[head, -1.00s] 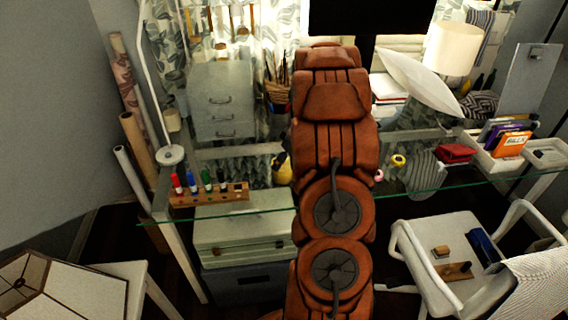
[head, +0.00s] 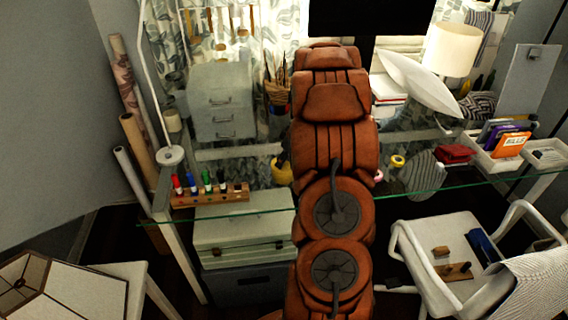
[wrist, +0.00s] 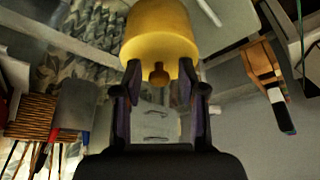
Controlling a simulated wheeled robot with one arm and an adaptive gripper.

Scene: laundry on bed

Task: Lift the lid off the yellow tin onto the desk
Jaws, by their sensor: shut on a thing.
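The yellow tin (head: 281,170) stands on the glass desk and is partly hidden behind my arm in the head view. In the wrist view the tin (wrist: 160,28) fills the top middle. Its lid (wrist: 138,57) faces my gripper, with a small brownish knob (wrist: 158,74) at its centre. My gripper (wrist: 160,70) has one finger on each side of the lid's edge, with the knob between them, and is shut on the lid. I cannot make out a gap between lid and tin.
A wooden marker rack (head: 210,194) stands left of the tin on the glass desk (head: 235,208). A grey drawer unit (head: 221,100) and a pot of brushes (head: 277,95) are behind. A yellow tape roll (head: 398,161) and a red cloth (head: 455,153) lie to the right.

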